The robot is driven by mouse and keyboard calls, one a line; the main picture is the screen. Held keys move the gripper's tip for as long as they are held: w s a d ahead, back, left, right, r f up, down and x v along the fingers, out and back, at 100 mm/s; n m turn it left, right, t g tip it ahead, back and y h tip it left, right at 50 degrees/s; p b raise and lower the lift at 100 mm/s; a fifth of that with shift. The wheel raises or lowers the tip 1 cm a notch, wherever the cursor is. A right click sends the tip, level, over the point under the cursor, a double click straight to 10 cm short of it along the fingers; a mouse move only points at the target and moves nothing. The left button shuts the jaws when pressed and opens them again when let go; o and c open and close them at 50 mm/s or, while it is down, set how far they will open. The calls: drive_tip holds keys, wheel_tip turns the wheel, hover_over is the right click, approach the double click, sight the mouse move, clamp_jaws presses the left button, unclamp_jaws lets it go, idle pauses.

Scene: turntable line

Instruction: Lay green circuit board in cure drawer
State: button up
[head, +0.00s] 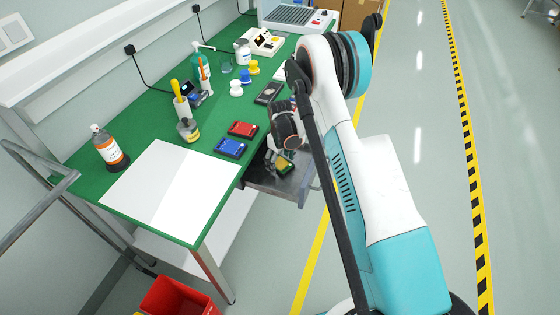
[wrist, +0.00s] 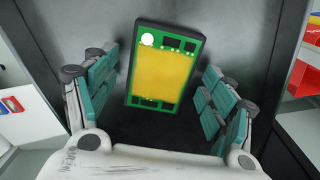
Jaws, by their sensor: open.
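The green circuit board (head: 285,166) has a large yellow middle and dark edges. It is inside the open grey metal drawer (head: 301,188), under the green-topped bench. The wrist view shows the board (wrist: 165,72) over the drawer's grey floor (wrist: 235,35), turned slightly; it looks to rest there, though contact underneath is hidden. My gripper (head: 279,160) reaches down into the drawer, with its fingers open on either side of the board. In the wrist view there are gaps between both finger pads (wrist: 160,85) and the board.
A red board (head: 242,129) and a blue board (head: 230,147) lie on the bench beside the drawer. A white sheet (head: 171,188) covers the near bench end, by an orange-labelled bottle (head: 110,148). A red bin (head: 178,297) stands on the floor. The aisle at right is clear.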

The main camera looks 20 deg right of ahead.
drive_tip(key=shift+r, duration=0.1)
wheel_tip(320, 180, up, 12)
drive_tip(key=p, duration=0.3)
wheel_tip(320, 180, up, 16)
drive_tip(key=f+m+t, duration=0.1)
drive_tip(key=m+t, duration=0.1)
hover_over(280, 163)
drive_tip(key=s, duration=0.5)
drive_tip(key=s+r+t, duration=0.1)
drive_tip(key=s+r, duration=0.6)
drive_tip(key=r, duration=0.3)
drive_tip(key=s+r+m+t, duration=0.2)
drive_tip(key=s+r, duration=0.1)
drive_tip(key=s, duration=0.8)
drive_tip(key=s+r+m+t, duration=0.2)
drive_tip(key=s+r, duration=0.1)
drive_tip(key=s, duration=0.8)
drive_tip(key=shift+s+d, duration=0.2)
drive_tip(key=shift+d, duration=0.2)
